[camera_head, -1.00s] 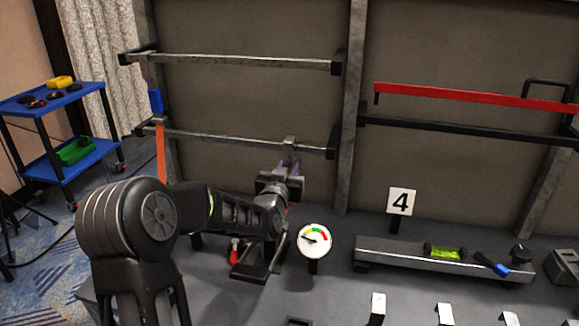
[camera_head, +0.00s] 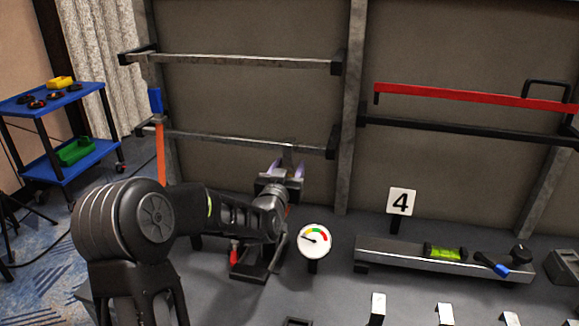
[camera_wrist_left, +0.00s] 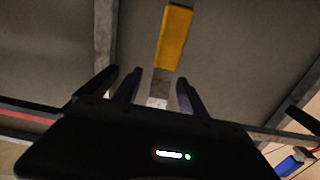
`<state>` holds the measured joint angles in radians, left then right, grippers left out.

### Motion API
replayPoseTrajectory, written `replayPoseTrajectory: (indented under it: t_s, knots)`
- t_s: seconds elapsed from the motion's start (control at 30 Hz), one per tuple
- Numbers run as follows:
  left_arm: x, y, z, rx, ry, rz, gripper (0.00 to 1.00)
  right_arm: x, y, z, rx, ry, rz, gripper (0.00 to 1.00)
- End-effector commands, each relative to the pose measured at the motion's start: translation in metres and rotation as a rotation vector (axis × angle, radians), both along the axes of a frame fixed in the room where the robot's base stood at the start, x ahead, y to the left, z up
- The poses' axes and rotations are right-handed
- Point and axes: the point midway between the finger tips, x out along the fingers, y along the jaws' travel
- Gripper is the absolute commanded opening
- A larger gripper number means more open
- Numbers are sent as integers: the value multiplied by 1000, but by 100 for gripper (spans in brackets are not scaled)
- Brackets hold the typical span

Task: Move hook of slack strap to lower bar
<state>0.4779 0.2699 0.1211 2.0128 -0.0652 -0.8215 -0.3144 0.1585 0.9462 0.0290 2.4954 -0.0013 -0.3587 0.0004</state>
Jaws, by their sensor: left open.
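The lower bar (camera_head: 225,139) runs across the left panel below the upper bar (camera_head: 240,61). A grey metal hook (camera_head: 289,147) is at the lower bar near its right end; I cannot tell whether it is fully seated. My left gripper (camera_head: 284,168) is open just below the bar, its fingers spread on either side of the hook. In the left wrist view the grey hook piece (camera_wrist_left: 158,90) shows between the open fingertips (camera_wrist_left: 157,86), with a yellow strap part (camera_wrist_left: 174,38) beyond it. Most of the strap is hidden behind my arm. My right gripper is out of view.
An orange strap (camera_head: 160,150) with a blue part (camera_head: 155,101) hangs at the left post. A round gauge (camera_head: 314,240) stands right of my wrist. A sign with 4 (camera_head: 401,202) and a grey beam (camera_head: 405,254) are further right. A red bar (camera_head: 460,96) spans the right panel.

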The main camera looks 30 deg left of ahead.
Motion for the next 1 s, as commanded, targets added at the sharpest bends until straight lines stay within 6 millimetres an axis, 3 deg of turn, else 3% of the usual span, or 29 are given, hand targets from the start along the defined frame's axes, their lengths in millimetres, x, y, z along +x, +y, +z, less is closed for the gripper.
replayPoseTrajectory:
  t_s: [0.47, 1.0]
  knots:
    - [-64, -22, 0, 2, -2, 0, 49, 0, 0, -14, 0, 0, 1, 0]
    - [-68, -24, 1, 1, -2, 0, 49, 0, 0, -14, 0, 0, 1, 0]
